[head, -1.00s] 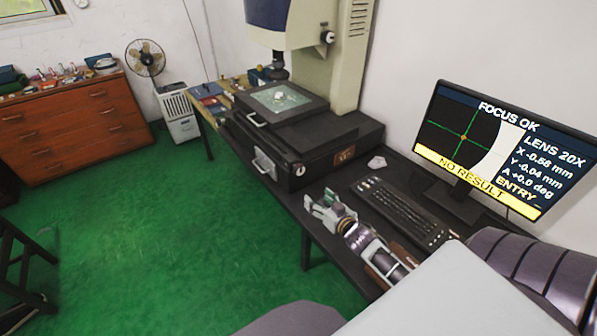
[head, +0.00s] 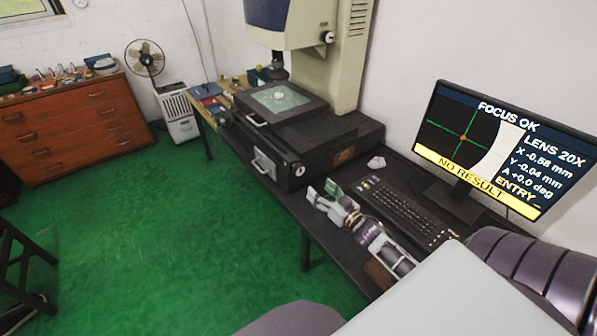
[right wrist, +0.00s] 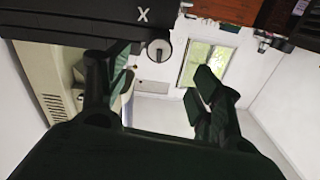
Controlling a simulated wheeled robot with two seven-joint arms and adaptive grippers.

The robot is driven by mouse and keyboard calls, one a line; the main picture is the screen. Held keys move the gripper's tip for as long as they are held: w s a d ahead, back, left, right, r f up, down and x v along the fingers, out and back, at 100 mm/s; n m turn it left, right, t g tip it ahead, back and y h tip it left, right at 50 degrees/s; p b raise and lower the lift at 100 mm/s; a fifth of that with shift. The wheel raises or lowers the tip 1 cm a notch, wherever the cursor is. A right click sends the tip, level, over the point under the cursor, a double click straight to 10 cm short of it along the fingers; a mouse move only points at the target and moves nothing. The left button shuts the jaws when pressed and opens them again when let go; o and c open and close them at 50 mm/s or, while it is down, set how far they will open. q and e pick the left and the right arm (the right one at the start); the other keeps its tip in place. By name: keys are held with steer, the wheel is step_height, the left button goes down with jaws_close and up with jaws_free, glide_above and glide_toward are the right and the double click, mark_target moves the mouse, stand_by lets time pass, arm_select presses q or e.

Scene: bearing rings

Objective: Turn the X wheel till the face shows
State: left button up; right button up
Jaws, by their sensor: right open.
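In the head view a small round knob (head: 299,171) shows on the front corner of the black machine base. My right gripper (head: 322,194) is open and empty, short of that knob, above the table's front edge; its spread fingers also show in the right wrist view (right wrist: 150,95). The monitor (head: 500,150) shows a dark area with green cross lines, a pale curved band at right, X -0.58 mm and NO RESULT. My left gripper is out of view.
The keyboard (head: 400,212) lies close beside my right arm. A small pale object (head: 376,162) lies behind the keyboard.

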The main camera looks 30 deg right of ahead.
mark_target(301, 173)
steer(key=shift+w+a, duration=0.2)
steer(key=shift+w, duration=2.05)
steer(key=shift+w+a, duration=0.15)
steer(key=shift+w, duration=2.1)
steer(key=shift+w+a, duration=0.2)
steer(key=shift+w, duration=2.05)
steer(key=shift+c, duration=0.2)
steer(key=c, duration=1)
